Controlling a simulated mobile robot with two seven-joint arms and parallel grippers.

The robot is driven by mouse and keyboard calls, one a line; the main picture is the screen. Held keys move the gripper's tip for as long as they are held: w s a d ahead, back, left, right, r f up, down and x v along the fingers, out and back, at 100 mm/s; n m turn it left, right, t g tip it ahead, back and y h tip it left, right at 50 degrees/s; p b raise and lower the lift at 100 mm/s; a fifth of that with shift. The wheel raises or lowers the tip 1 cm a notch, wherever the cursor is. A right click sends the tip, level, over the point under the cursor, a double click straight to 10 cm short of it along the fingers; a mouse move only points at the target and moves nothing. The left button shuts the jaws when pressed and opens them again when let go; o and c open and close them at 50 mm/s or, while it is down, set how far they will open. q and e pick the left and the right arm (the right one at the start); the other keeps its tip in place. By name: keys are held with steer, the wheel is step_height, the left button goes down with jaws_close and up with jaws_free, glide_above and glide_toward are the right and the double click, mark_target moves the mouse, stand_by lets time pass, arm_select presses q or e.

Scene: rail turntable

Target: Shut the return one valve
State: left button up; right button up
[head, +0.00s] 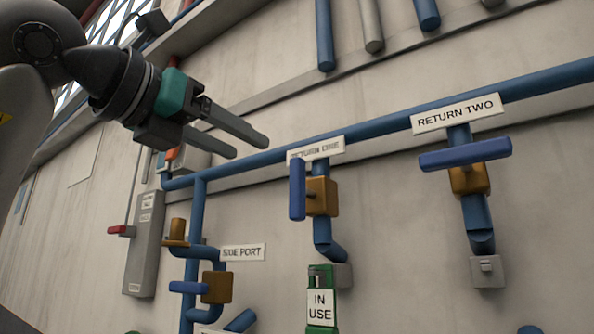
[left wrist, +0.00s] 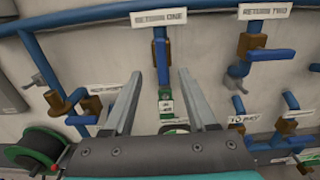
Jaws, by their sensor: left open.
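The return one valve has a brass body (head: 322,196) and a blue lever handle (head: 297,190) that stands upright, in line with its drop pipe. Its sign (head: 316,149) hangs on the blue pipe above, and the sign also shows in the left wrist view (left wrist: 159,19). My left gripper (head: 250,147) is open and empty, up and left of the valve in the head view and apart from it. In the left wrist view the valve (left wrist: 160,50) lies beyond and between the two spread fingertips (left wrist: 160,73). My right gripper is in neither view.
The return two valve (head: 468,180) at right has its blue handle (head: 465,154) crosswise. The side port valve (head: 217,287) is lower left. A green "IN USE" tag (head: 320,308) hangs below return one. A hose reel (left wrist: 35,148) shows lower left in the wrist view.

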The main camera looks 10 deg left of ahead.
mark_target(293, 171)
arm_select(q)
steer(key=p+x, duration=0.4)
steer(key=x, duration=1)
steer(key=shift+p, duration=0.35)
jaws_close()
